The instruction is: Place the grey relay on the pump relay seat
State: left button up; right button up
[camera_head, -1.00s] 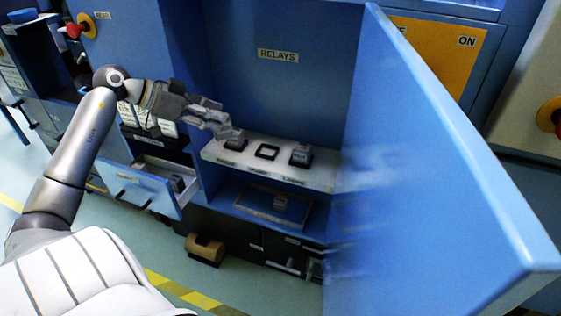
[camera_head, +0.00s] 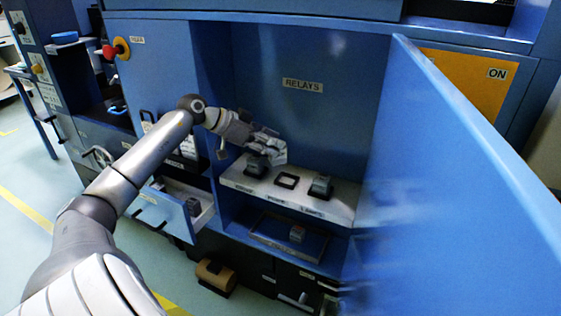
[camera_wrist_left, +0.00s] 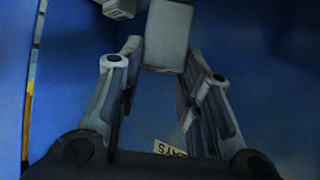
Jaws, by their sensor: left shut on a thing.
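My left gripper (camera_head: 272,149) is inside the open blue cabinet, above the white shelf of relay seats (camera_head: 341,205). In the left wrist view its fingers are shut on a pale grey block, the grey relay (camera_wrist_left: 167,36). In the head view the relay (camera_head: 280,157) shows at the fingertips, in the air. The middle seat (camera_head: 287,181), a dark square frame whose small label seems to read pump, is empty and lies just below and right of the gripper. My right gripper is not in view.
The blue cabinet door (camera_head: 470,160) stands open on the right. Below the shelf, a tray (camera_head: 268,247) holds a small relay (camera_head: 297,233). An open drawer (camera_head: 172,217) sticks out at lower left. A brown roll (camera_head: 214,274) lies on the floor.

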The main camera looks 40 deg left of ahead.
aim_at(280, 161)
pick_arm(q)
jog(key=w+f, duration=0.1)
jog(key=f, duration=0.1)
jog(key=w+d+f, duration=0.1)
jog(key=w, duration=0.1)
jog(key=shift+f, duration=0.4)
notch_tip(280, 161, down, 3)
jog(key=shift+w+r+b, duration=0.15)
jog(key=shift+b, duration=0.55)
jog(key=shift+f, duration=0.25)
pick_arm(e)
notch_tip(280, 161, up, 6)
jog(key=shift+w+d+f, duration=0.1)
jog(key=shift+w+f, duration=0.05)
pick_arm(q)
jog(key=shift+f, duration=0.3)
jog(key=o, duration=1.1)
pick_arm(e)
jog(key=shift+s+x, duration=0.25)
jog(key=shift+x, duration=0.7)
